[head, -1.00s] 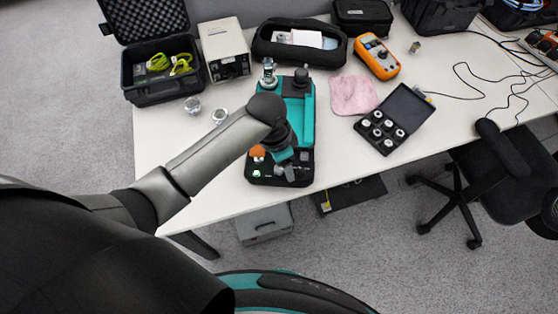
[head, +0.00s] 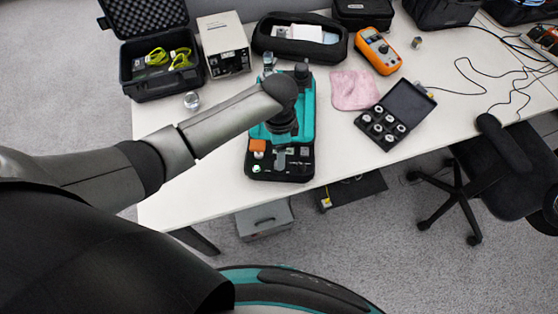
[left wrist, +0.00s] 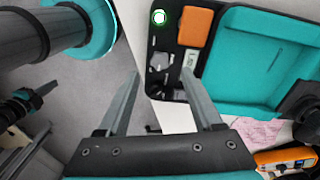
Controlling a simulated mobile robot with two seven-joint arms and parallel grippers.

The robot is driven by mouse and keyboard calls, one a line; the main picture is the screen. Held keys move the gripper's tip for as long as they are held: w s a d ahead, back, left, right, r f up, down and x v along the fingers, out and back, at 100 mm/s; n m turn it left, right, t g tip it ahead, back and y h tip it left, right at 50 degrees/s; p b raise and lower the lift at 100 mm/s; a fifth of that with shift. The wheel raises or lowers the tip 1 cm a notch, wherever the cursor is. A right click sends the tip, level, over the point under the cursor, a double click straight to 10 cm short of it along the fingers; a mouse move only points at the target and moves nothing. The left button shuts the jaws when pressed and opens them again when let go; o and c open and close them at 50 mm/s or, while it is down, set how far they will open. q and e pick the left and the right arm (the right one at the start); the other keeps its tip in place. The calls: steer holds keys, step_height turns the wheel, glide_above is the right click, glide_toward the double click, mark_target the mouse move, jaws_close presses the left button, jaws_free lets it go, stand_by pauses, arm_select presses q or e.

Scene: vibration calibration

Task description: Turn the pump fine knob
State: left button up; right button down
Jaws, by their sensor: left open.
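The pump (head: 307,112) is a teal unit with a black control panel (head: 292,174), near the table's front edge. In the left wrist view its teal body (left wrist: 228,70) fills the upper right. The panel carries an orange block (left wrist: 195,26), a green-lit button (left wrist: 159,17) and a small grey knob (left wrist: 158,62); I cannot tell if this is the fine knob. My left gripper (left wrist: 160,74) is open, its fingertips on either side of the grey knob in the picture; no contact is visible. In the head view the gripper (head: 281,158) is over the panel. My right gripper is out of view.
A black knob (head: 303,70) stands at the pump's back. A pink cloth (head: 353,90), an open case of round pieces (head: 405,103) and an orange meter (head: 378,50) lie to the right. A silver round piece (head: 192,100) lies left. Boxes line the back.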

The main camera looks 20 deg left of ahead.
arm_select(q)
step_height(320, 180, down, 5)
steer(key=shift+f+b, duration=0.2)
steer(key=shift+b, duration=0.4)
jaws_close()
